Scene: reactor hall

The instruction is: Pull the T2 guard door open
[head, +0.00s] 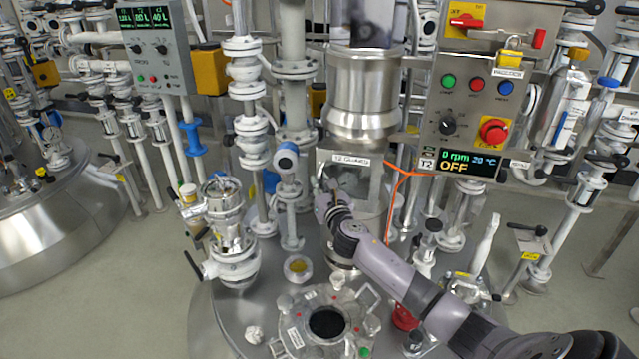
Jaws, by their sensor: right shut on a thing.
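The T2 guard (350,160) shows in the upper middle of the head view, under a steel cylinder, with its name on a pale label strip. Its door (352,183) looks clear and sits below the label. My right arm comes in from the lower right and reaches up to it. My right gripper (328,186) is at the left side of the door, shut on the door's edge or handle. The gripped part is small and mostly hidden by the fingers. I cannot tell whether the door stands ajar. My left gripper is not in view.
The T2 control panel (475,110) reads 0 rpm and OFF, right of the guard. An orange cable (396,195) hangs beside the guard. A white valve column (288,190) stands close on the left. An open round port (327,322) is on the vessel lid below.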

